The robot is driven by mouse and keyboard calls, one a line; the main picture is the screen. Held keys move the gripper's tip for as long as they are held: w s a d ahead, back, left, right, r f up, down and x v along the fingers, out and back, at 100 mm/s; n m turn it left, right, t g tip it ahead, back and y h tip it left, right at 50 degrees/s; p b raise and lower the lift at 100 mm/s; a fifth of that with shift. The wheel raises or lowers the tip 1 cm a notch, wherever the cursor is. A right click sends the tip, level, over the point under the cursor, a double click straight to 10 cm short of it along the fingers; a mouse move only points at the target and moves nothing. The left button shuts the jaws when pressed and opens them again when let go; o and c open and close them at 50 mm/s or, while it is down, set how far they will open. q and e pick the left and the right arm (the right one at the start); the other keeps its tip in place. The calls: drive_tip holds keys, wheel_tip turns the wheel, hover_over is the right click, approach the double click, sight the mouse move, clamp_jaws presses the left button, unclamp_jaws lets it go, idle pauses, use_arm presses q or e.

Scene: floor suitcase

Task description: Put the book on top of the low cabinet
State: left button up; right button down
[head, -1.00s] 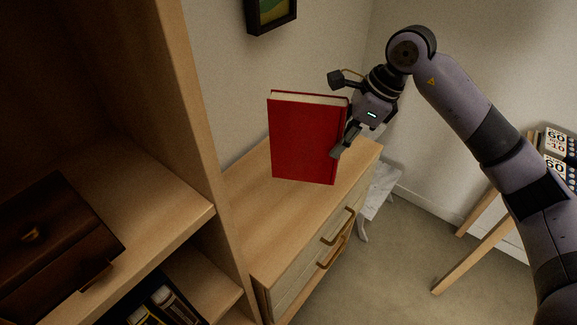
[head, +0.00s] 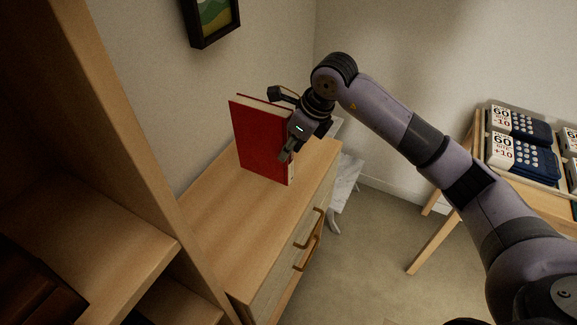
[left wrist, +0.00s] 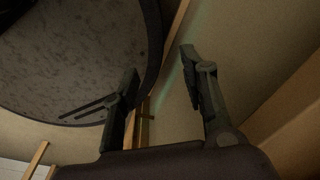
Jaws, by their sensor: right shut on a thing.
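The red book (head: 259,138) is upright over the far part of the low cabinet's wooden top (head: 225,212). I cannot tell whether its lower edge touches the top. My right gripper (head: 287,128) is shut on the book at its right edge. The cabinet has light drawer fronts with brass-coloured handles. My left gripper is out of the head view; in the left wrist view (left wrist: 160,66) its two fingers are apart with nothing between them.
A tall wooden shelf unit (head: 131,175) stands close at the left of the cabinet. A framed picture (head: 211,20) hangs on the wall above. A wooden table (head: 450,170) with boxed calculators (head: 522,155) is at the right. The cabinet's near top is clear.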

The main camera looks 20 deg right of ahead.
sight(292, 167)
wheel_tip(292, 167, down, 8)
drive_tip(key=shift+r+p, duration=0.1)
drive_tip(key=shift+p, duration=0.55)
drive_tip(key=c, duration=1.2)
unclamp_jaws()
drive_tip(key=b+v, duration=0.2)
drive_tip(key=v, duration=1)
drive_tip(key=shift+s, duration=0.1)
